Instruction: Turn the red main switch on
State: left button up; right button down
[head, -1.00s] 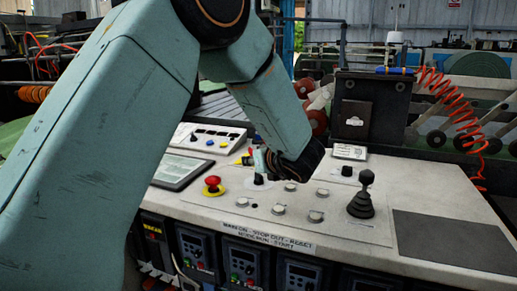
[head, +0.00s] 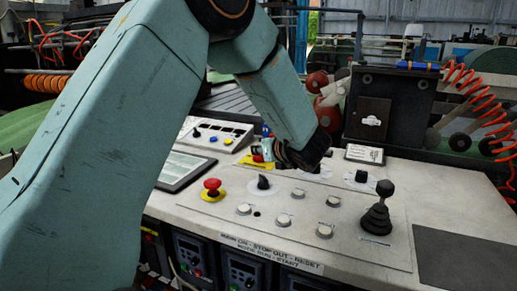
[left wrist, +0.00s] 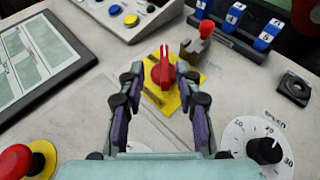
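The red main switch (left wrist: 163,72) is a rotary knob on a yellow plate (left wrist: 157,101); its pale pointer mark faces the top of the left wrist view. In the head view the switch (head: 257,157) shows partly behind my left gripper (head: 268,153). In the left wrist view the left gripper (left wrist: 161,75) is open, with one finger on each side of the knob. Small gaps seem to remain between the fingertips and the knob; contact cannot be made out clearly. My right gripper is in neither view.
A red emergency stop (head: 212,185) on a yellow base, a black selector (head: 263,182), several pale buttons and a black joystick (head: 379,212) stand on the console. A speed dial (left wrist: 262,150) lies right.

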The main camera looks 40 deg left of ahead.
pick_arm(q)
jog(key=x, duration=0.5)
jog(key=shift+w+d+f, duration=0.3)
jog(key=shift+w, duration=0.05)
jog(key=shift+s+a+r, duration=0.1)
jog(key=shift+s+a, duration=0.15)
jog(key=shift+a, duration=0.2)
jog(key=shift+w+d, duration=0.2)
jog(key=shift+w, duration=0.2)
jog(key=shift+c, duration=1)
jog(key=shift+s+a, duration=0.15)
jog(key=shift+s, duration=0.1)
jog(key=c, duration=0.3)
jog(key=shift+c, duration=0.8)
jog(key=shift+w, duration=0.15)
grip_shut()
